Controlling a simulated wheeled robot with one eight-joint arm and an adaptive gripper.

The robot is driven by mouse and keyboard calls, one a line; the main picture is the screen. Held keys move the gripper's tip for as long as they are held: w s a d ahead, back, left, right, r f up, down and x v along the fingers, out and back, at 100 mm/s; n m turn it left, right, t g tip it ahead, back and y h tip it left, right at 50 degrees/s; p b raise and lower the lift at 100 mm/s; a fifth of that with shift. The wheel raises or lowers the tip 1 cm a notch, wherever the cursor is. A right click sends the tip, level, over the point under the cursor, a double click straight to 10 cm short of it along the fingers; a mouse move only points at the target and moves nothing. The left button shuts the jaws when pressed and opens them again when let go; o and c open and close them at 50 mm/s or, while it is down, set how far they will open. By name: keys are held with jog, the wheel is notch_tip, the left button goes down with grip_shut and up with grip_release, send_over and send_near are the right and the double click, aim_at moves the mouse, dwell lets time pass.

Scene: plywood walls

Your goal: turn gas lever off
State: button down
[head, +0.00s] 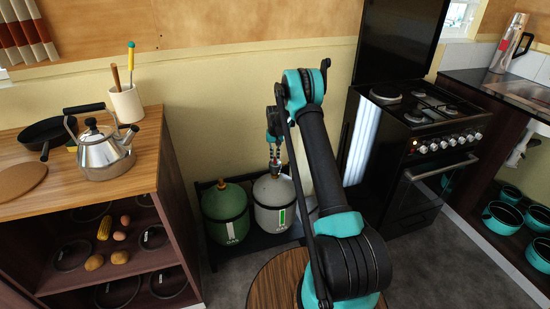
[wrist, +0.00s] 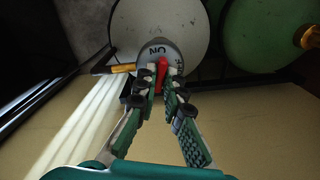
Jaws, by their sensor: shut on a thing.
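A grey gas bottle (head: 272,196) stands beside a green gas bottle (head: 225,212) in a dark low tray. In the wrist view the grey bottle (wrist: 135,30) has a pale round valve top (wrist: 157,50) with dark lettering. A red lever (wrist: 161,66) sticks out from the valve top. My gripper (wrist: 160,84) is shut on the red lever, with the fingertips hiding its lower part. In the head view my gripper (head: 274,168) is at the top of the grey bottle, and the lever cannot be made out there.
A black stove (head: 425,150) stands to the right of the bottles. A wooden counter (head: 110,194) with a kettle (head: 101,149) stands to the left. A round wooden top (head: 268,282) is in front. A brass fitting (wrist: 122,68) sticks out beside the valve, near the fingers.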

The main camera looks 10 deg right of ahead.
aim_at(275, 158)
jog(key=m, duration=1.3)
jog(key=shift+m, duration=0.4)
dwell(0.4)
jog(key=c, duration=1.6)
grip_release()
jog(key=shift+r, duration=0.1)
notch_tip(275, 158, up, 12)
jog(key=shift+f, duration=0.1)
